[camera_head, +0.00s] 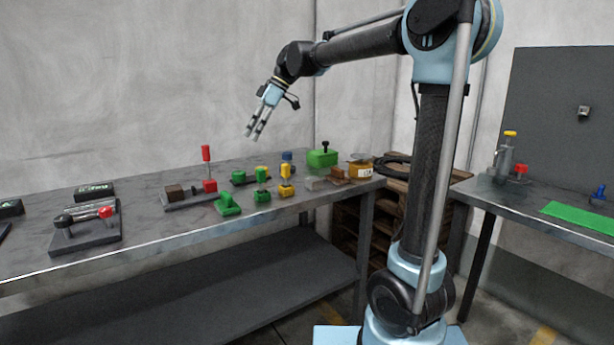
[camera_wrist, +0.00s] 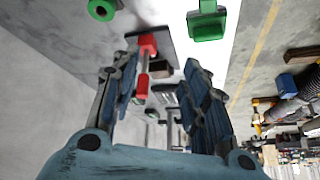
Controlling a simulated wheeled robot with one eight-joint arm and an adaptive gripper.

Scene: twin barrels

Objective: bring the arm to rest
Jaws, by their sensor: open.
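My gripper (camera_head: 257,123) hangs in the air above the left workbench (camera_head: 150,255), its fingers pointing down and slightly left, apart from everything on the bench. In the wrist view its two fingers (camera_wrist: 163,95) stand apart, open, with nothing held between them. My arm is raised, bent at the top and reaching left over the bench. In the wrist view a red-handled piece (camera_wrist: 147,45) on a grey plate shows beyond the fingers.
The left bench carries green blocks (camera_head: 227,205), a yellow-topped piece (camera_head: 286,180), a red-handled plate (camera_head: 206,155), a plate with a black-and-red handle (camera_head: 87,215) and a green box (camera_head: 322,158). The right bench (camera_head: 500,197) holds a green mat (camera_head: 580,216). Air around my gripper is clear.

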